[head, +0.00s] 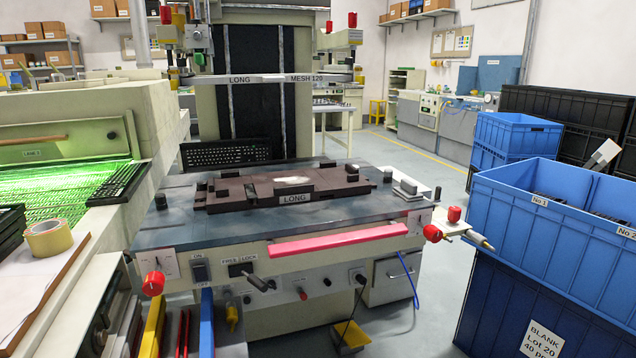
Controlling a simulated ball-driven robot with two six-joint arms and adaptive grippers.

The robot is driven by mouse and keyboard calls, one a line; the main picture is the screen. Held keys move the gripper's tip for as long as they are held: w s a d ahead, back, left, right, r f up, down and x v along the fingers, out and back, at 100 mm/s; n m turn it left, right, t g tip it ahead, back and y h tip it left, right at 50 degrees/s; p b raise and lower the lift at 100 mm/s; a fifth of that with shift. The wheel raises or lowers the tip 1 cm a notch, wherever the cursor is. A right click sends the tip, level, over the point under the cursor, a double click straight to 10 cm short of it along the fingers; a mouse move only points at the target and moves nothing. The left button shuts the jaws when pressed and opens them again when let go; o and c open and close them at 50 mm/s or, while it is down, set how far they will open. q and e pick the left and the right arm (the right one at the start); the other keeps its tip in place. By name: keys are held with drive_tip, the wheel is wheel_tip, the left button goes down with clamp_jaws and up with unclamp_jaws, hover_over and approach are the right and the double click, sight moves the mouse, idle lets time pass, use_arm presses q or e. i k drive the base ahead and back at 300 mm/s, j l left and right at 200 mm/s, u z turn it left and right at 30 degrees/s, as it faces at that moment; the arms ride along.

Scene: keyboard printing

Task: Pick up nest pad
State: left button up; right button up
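A dark brown nest (235,196) with a front label reading LONG (294,198) lies on the blue-grey table of the printing machine, in the middle of the head view. It has raised dark blocks along its edges. A small whitish patch (293,180) shows on its top; I cannot tell if this is a separate pad or a mark. No part is clearly marked as the nest pad. Neither of my grippers is in view.
A screen frame (262,79) labelled LONG and MESH 120 hangs above the nest. Grey blocks (407,190) sit at the table's right. A pink-red bar (338,241) runs along the front. Blue bins (560,235) stand right; a green-lit conveyor (55,190) stands left.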

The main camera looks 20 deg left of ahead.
sight(407, 189)
drive_tip(key=i+l, duration=0.9)
drive_tip(key=l, duration=0.2)
drive_tip(key=j+u, duration=0.05)
